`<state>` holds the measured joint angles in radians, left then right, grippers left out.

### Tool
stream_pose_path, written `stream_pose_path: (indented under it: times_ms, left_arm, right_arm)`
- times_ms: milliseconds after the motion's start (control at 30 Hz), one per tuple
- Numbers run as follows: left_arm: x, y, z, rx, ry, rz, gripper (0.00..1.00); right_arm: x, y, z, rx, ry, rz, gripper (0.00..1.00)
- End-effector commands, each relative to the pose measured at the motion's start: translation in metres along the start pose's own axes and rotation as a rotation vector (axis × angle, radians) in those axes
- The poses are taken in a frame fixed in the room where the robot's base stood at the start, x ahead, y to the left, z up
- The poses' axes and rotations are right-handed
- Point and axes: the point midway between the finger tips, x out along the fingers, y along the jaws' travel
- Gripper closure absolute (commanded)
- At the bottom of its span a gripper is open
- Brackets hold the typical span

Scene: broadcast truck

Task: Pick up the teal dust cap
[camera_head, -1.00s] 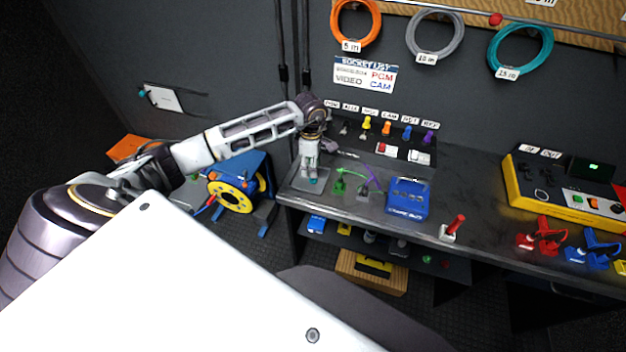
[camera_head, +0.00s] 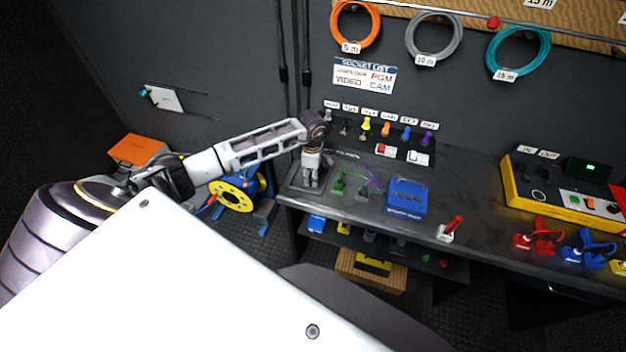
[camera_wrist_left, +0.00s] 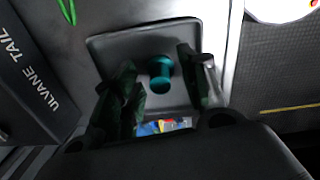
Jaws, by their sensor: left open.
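The teal dust cap (camera_wrist_left: 161,75) stands in a shallow grey tray (camera_wrist_left: 105,42) in the left wrist view. My left gripper (camera_wrist_left: 163,88) is open, with one dark finger on each side of the cap. I see a gap on both sides, so it does not look gripped. In the head view my left gripper (camera_head: 311,184) points down over the left end of the bench, and the cap is hidden behind its fingers. My right gripper is not in view.
On the bench (camera_head: 470,200), right of my gripper, are green and purple cable pieces (camera_head: 340,184) and a blue box (camera_head: 407,198). A socket panel (camera_head: 372,143) with coloured plugs stands behind. A blue and yellow reel (camera_head: 232,195) is on the left.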

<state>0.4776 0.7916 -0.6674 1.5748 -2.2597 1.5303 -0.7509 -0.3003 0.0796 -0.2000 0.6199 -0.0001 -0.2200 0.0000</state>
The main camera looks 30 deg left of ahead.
Motion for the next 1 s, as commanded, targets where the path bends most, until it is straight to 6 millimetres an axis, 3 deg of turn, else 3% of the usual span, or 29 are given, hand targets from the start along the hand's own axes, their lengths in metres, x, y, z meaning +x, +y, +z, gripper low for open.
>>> stream_pose_path:
  times_ms: [367, 700, 1000]
  left_arm:
    - [0.0001, -0.0002, 0.0001, 0.000, 0.000, 0.000, 0.57]
    - [0.0000, -0.0002, 0.0001, 0.000, 0.000, 0.000, 0.97]
    - [-0.0003, -0.0001, 0.0001, 0.000, 0.000, 0.000, 0.98]
  right_arm:
    - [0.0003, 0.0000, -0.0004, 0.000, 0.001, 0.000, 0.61]
    - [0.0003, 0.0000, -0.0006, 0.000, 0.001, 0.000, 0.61]
    - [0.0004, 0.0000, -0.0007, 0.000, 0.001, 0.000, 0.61]
